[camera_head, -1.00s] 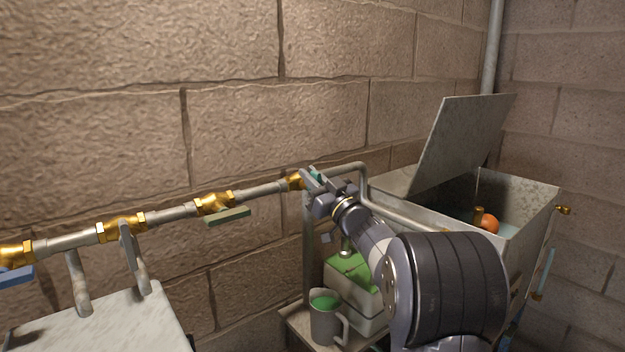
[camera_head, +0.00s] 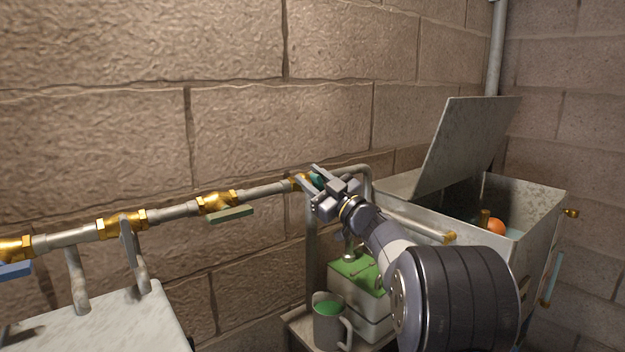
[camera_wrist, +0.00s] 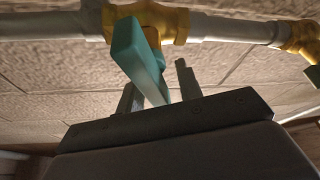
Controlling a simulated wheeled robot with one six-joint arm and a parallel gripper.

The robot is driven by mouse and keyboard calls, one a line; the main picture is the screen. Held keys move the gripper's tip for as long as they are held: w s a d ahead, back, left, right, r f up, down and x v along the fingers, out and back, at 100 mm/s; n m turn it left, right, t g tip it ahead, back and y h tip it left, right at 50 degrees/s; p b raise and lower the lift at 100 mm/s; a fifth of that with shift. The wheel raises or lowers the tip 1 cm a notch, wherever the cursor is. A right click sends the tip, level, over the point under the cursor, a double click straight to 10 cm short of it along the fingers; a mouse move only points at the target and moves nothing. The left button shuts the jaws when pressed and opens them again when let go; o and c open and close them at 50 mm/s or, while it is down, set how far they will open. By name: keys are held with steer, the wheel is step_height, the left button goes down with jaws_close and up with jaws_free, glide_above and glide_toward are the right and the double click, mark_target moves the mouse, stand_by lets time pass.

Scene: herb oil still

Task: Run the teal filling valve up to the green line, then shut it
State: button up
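The teal valve lever (camera_head: 317,180) is at the right end of the wall pipe, by a brass valve body. In the wrist view the teal lever (camera_wrist: 138,50) hangs from the brass body (camera_wrist: 165,20) and reaches down between my fingers. My gripper (camera_head: 309,178) is around the lever. In the wrist view my gripper (camera_wrist: 158,90) is open; the lever is close to the left finger, with a gap to the right finger. The metal tank (camera_head: 540,215) at right has a raised lid and some water inside. I cannot make out a green line.
An orange ball (camera_head: 495,227) is in the tank. A pale blue tube (camera_head: 551,278) is on its right side. A green-handled valve (camera_head: 230,215) and a blue-handled valve (camera_head: 14,270) are left along the pipe. A grey jug (camera_head: 327,325) and a green-topped box (camera_head: 375,305) stand below my arm.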

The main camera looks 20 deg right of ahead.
steer(key=b+v, duration=0.3)
steer(key=v, duration=0.8)
steer(key=shift+r, duration=0.1)
